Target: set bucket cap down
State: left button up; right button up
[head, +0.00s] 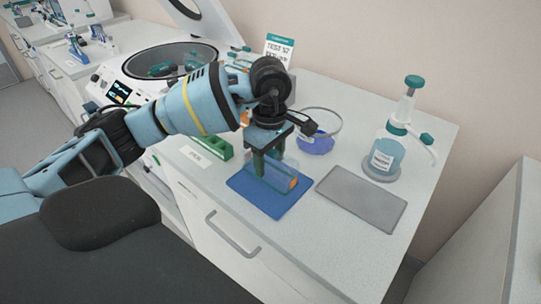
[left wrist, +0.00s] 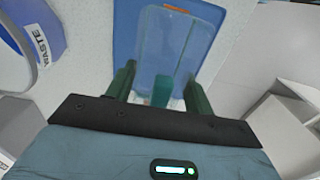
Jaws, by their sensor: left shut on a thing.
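The bucket cap (head: 285,177) is a clear, see-through box shape with an orange mark at one end. It is over the blue mat (head: 243,191), upright or nearly so; I cannot tell whether it touches the mat. My left gripper (head: 267,168) points down and is shut on the cap. In the left wrist view the cap (left wrist: 178,45) stretches away from between the green fingers (left wrist: 162,92), with the blue mat (left wrist: 124,35) behind it. My right gripper is not in view.
A grey mat (head: 362,196) lies right of the blue one. A blue waste bin (head: 316,145) with a clear ring stands behind. A dispenser bottle (head: 386,156) is at the right, a green rack (head: 212,151) at the left. An open centrifuge (head: 130,68) is further left.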

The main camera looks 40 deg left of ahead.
pick_arm(q)
jog(key=shift+f, duration=0.2)
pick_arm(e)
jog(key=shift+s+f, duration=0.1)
pick_arm(q)
jog(key=shift+f, duration=0.4)
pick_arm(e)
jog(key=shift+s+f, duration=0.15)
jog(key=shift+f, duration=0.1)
pick_arm(q)
jog(key=shift+f+b, duration=0.3)
jog(key=shift+f, duration=0.05)
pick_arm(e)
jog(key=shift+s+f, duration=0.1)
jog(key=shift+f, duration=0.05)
pick_arm(q)
jog(key=shift+f, duration=0.25)
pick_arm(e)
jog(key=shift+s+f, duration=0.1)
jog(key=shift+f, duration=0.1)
pick_arm(q)
jog(key=o, duration=1.1)
jog(key=shift+c, duration=0.2)
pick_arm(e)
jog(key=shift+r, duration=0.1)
